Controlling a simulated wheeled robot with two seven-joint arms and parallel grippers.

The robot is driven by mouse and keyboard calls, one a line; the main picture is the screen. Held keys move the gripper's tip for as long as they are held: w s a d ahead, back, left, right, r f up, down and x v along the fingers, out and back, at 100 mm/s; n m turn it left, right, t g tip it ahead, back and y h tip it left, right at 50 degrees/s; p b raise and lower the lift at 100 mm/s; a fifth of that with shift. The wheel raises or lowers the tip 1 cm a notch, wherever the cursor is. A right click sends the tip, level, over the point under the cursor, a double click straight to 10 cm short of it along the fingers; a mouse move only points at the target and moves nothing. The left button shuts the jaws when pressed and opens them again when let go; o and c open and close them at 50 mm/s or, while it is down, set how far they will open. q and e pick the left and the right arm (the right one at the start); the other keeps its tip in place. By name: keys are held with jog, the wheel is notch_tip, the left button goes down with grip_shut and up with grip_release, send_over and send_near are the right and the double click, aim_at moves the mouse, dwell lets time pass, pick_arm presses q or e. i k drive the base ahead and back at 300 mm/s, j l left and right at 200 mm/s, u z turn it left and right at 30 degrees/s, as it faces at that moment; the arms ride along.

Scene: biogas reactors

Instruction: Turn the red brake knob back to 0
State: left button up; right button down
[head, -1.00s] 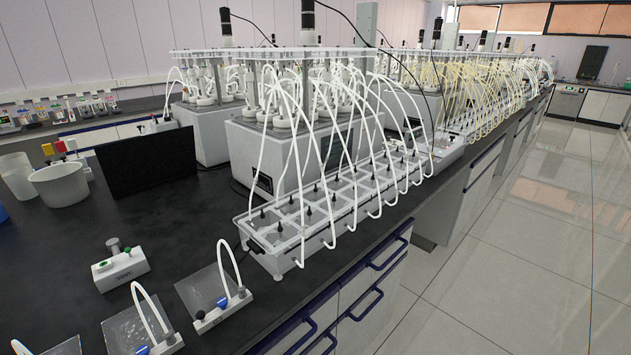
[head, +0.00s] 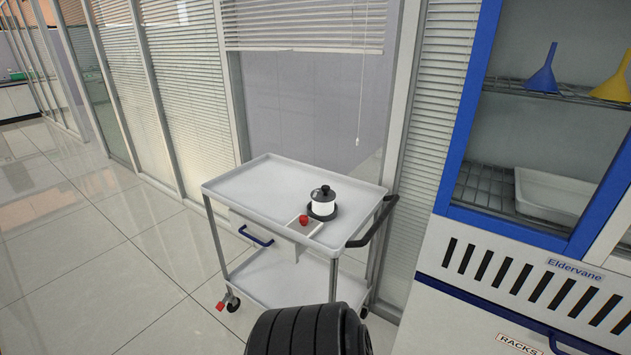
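A small red knob-like piece (head: 303,220) shows on the top of a white cart (head: 250,190), beside a pale square recess near the front right edge. Another small red part (head: 220,306) sits by the cart's front left wheel, low near the floor. I cannot tell from here which of them is the brake knob, and no scale or 0 mark is readable. Neither of my grippers is in view.
A white jar with black lid and base (head: 322,203) stands on the cart. The cart has a black handle (head: 374,224) on its right. A blue-framed cabinet (head: 460,120) stands at right. The tiled floor at left (head: 90,260) is clear.

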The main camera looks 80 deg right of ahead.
aim_at(302, 219)
jog(key=k+z, duration=0.1)
jog(key=z, duration=2.4)
